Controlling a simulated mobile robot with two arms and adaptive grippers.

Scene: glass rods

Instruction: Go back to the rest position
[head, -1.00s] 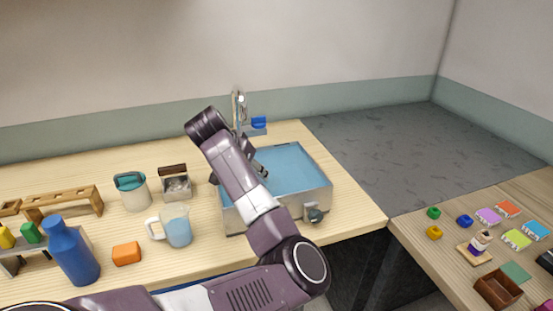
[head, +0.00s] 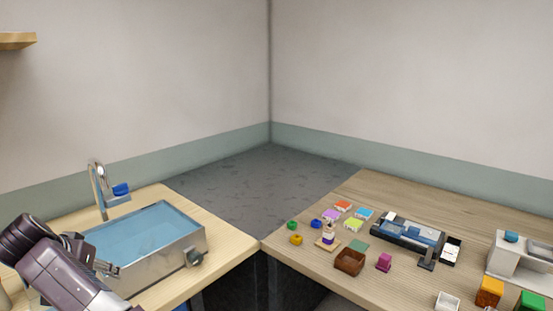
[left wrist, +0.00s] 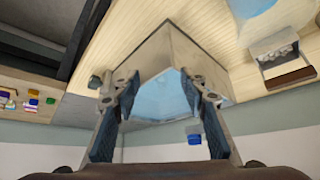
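My left gripper (head: 106,268) is at the lower left of the head view, at the near left side of the metal sink (head: 168,269). In the left wrist view (left wrist: 160,92) its two dark-padded fingers are spread apart with nothing between them. The blue water (left wrist: 158,98) of the sink shows behind the gap. My right gripper is in neither current view.
A chrome tap (head: 98,190) with a blue handle stands behind the sink. A metal container with a brown handle (left wrist: 290,79) is near the gripper in the wrist view. The right-hand table (head: 400,185) holds several coloured blocks and a brown box (head: 349,262).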

